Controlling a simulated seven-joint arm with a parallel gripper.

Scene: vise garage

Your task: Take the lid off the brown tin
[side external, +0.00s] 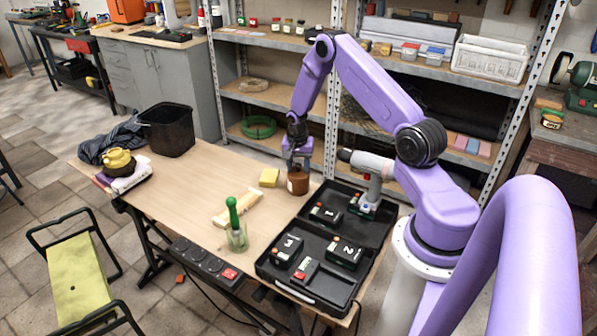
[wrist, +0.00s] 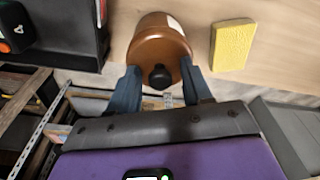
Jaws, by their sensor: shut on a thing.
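The brown tin (side external: 298,184) stands upright on the wooden workbench, left of the open black case. In the wrist view the tin body (wrist: 152,20) has a pale label, and its brown lid (wrist: 150,47) has a black knob (wrist: 160,77). My gripper (side external: 299,168) points down over the tin's top. The lid appears to sit on the tin; whether there is a gap is hard to tell.
A yellow sponge (side external: 269,177) lies close left of the tin. The black case (side external: 316,278) with power-tool batteries and a drill (side external: 368,175) stands to the right. A wooden block (side external: 238,208), a glass with a green-handled tool (side external: 237,238) and a black bin (side external: 168,130) are also on the bench.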

